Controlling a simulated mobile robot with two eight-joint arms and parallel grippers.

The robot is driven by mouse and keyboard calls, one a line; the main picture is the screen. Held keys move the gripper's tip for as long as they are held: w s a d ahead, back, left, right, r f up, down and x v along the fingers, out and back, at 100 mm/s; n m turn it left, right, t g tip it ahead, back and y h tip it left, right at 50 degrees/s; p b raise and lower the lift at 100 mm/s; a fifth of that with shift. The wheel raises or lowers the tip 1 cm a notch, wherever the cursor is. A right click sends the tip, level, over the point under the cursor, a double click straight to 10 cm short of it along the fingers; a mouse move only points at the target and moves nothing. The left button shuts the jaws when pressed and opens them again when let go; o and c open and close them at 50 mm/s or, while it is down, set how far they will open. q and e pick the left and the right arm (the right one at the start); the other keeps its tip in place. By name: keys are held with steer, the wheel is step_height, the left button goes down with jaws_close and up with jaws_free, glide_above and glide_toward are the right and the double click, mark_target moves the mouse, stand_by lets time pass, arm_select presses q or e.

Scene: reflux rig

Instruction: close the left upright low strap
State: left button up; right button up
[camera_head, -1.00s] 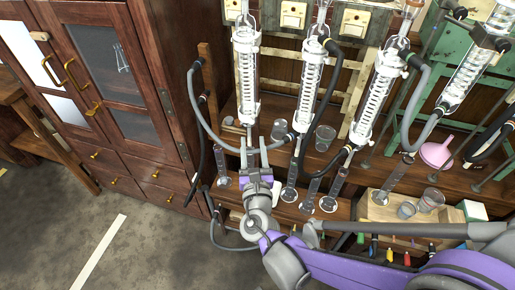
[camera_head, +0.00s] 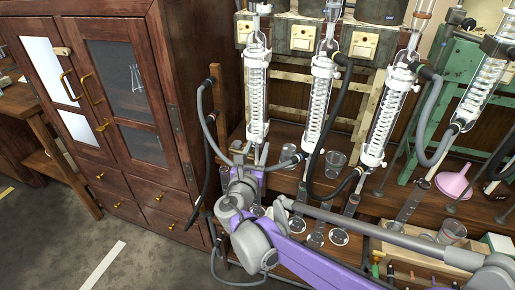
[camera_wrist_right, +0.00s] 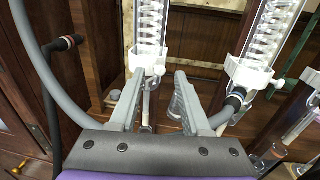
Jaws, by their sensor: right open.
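The left upright glass condenser (camera_head: 256,95), with a coil inside, stands at the back in the head view. It also shows at the top of the right wrist view (camera_wrist_right: 150,25). A white collar at its low end (camera_wrist_right: 147,60), which seems to be the low strap, sits just beyond my fingertips. I cannot tell whether the strap is open or closed. My right gripper (camera_head: 252,152) is just below the condenser. In the wrist view its two fingers (camera_wrist_right: 157,88) are apart, with the collar and a thin stem between them and no visible grip. My left gripper is out of view.
A grey hose (camera_wrist_right: 42,75) curves close by on the left. A second condenser (camera_head: 320,100) with a dark hose stands to the right. Glass cylinders and a beaker (camera_head: 335,162) stand below. A wooden cabinet (camera_head: 130,100) is at left, with clear floor in front.

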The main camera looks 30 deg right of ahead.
steer(key=shift+w+d, duration=0.45)
jaws_close()
